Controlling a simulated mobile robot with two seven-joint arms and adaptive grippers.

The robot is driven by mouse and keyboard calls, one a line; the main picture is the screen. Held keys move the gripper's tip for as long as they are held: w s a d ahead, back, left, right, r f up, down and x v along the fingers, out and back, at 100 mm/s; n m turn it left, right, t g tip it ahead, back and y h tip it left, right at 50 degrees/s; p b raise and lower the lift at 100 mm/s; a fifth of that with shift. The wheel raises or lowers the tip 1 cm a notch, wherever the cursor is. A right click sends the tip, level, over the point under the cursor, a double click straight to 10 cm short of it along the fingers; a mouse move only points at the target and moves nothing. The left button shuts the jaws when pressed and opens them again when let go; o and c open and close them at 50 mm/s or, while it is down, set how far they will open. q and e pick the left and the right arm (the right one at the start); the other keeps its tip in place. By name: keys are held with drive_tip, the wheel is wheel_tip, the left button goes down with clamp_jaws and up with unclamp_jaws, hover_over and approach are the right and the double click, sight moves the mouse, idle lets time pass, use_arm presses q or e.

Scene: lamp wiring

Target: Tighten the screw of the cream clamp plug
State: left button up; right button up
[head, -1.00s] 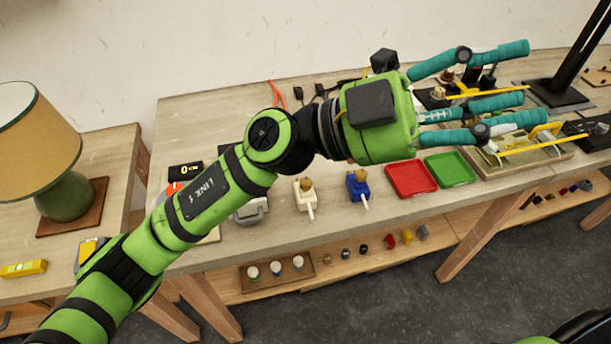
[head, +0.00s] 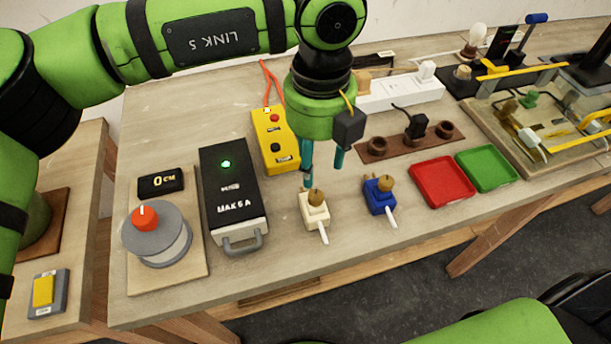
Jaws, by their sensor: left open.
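The cream clamp plug (head: 312,218) stands upright on the workbench, with a round brown screw knob (head: 316,197) on top and a white stem pointing toward the front edge. My left gripper (head: 322,172) points down just behind and above the cream plug in the head view. Its teal fingers are apart and I see nothing between them. One finger's tip is close to the brown knob in the picture; I cannot tell whether they touch. My right gripper is not in view.
A blue clamp plug (head: 379,199) stands to the right, before red (head: 442,182) and green (head: 487,168) trays. A black box with a green light (head: 232,195) and a grey dial with red knob (head: 157,235) stand left. A yellow box (head: 275,142) is behind.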

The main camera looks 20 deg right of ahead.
sight(316, 195)
use_arm(q)
drive_tip(key=shift+f+b, duration=0.3)
drive_tip(key=shift+f, duration=0.45)
drive_tip(key=shift+s+f+p, duration=0.1)
drive_tip(key=shift+f+p, duration=0.25)
drive_tip(key=shift+f, duration=0.55)
wheel_tip(316, 195, down, 4)
drive_tip(key=shift+s+f+p, duration=0.1)
drive_tip(key=shift+f+p, duration=0.15)
drive_tip(key=shift+p, duration=0.4)
drive_tip(key=shift+f, duration=0.35)
clamp_jaws()
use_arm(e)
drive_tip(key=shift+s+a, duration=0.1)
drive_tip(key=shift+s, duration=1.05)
